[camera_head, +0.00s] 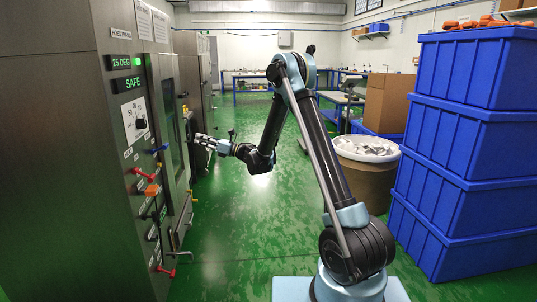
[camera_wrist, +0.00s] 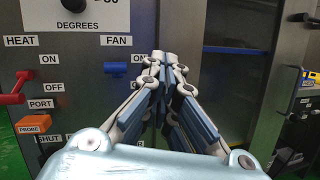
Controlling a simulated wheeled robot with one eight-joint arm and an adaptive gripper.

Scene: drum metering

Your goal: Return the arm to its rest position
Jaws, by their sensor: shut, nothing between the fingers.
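My arm reaches out over the green floor toward the grey cabinet (camera_head: 85,200) on the left in the head view. My gripper (camera_head: 200,140) is near the cabinet's front, pointing left toward the door edge. In the wrist view my gripper (camera_wrist: 165,58) has its fingers together with nothing between them. It faces the cabinet's control panel (camera_wrist: 70,60), with the fingertips in front of the gap between panel and door. Whether it touches the panel cannot be told.
The panel bears a red lever (camera_wrist: 15,90), an orange probe (camera_wrist: 32,124) and a blue handle (camera_wrist: 117,68) close to my fingers. Blue crates (camera_head: 465,150) are stacked at right. A brown drum (camera_head: 368,180) stands behind my arm. The floor between is clear.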

